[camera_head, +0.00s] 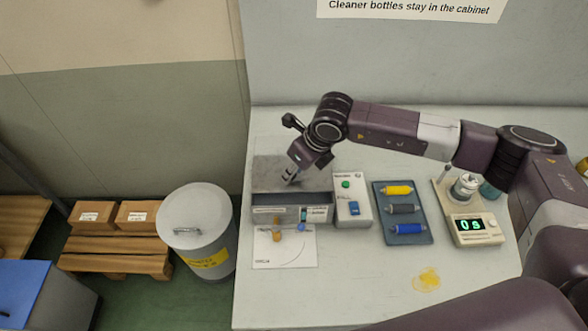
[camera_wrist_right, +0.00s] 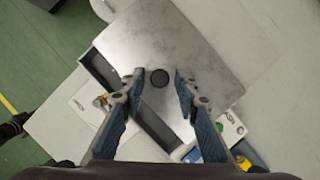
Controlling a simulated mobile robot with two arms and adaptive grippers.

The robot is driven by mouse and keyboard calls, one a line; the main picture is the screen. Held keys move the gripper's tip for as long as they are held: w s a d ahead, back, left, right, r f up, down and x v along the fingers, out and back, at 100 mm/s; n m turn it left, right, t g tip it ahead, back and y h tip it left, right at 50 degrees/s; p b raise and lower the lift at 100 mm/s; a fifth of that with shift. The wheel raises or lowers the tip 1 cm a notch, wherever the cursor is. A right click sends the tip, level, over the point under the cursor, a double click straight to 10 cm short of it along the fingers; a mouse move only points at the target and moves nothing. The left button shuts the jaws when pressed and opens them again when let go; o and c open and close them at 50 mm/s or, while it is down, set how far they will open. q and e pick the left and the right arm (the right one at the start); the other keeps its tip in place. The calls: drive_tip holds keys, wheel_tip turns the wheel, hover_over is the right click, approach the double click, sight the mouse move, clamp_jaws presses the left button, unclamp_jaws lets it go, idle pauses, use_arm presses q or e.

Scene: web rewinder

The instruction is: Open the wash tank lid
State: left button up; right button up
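The wash tank (camera_head: 265,214) is a grey box near the left side of the worktop. Its lid is a flat metal plate (camera_head: 268,172) behind the tank's dark opening; the lid fills the middle of the right wrist view (camera_wrist_right: 205,50), with a round dark knob (camera_wrist_right: 159,78). A dark strip of the tank (camera_wrist_right: 150,122) shows along the lid's lower-left edge. My right gripper (camera_head: 290,178) is over the lid. In the wrist view its open fingers (camera_wrist_right: 156,86) are on both sides of the knob, with gaps visible.
A control box (camera_head: 352,190) with green and blue buttons stands right of the tank, then a tray (camera_head: 408,238) of coloured rollers and a timer (camera_head: 473,228) reading 0s. A white card (camera_head: 275,255) lies in front. A yellow spill (camera_head: 426,280) and lidded bin (camera_head: 190,215) also show.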

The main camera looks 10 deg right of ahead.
clamp_jaws()
drive_tip(key=w+b, duration=0.2)
drive_tip(key=w+d+b, duration=0.1)
drive_tip(key=w, duration=0.1)
drive_tip(key=w+b, duration=0.2)
drive_tip(key=w, duration=0.1)
drive_tip(key=shift+d+f+b, duration=0.2)
drive_tip(key=shift+f+b, duration=0.05)
drive_tip(key=shift+b, duration=0.1)
drive_tip(key=shift+w+d+r+b, duration=0.1)
drive_tip(key=shift+w+r+b, duration=0.2)
drive_tip(key=shift+w, duration=0.2)
drive_tip(key=shift+o, duration=1.5)
unclamp_jaws()
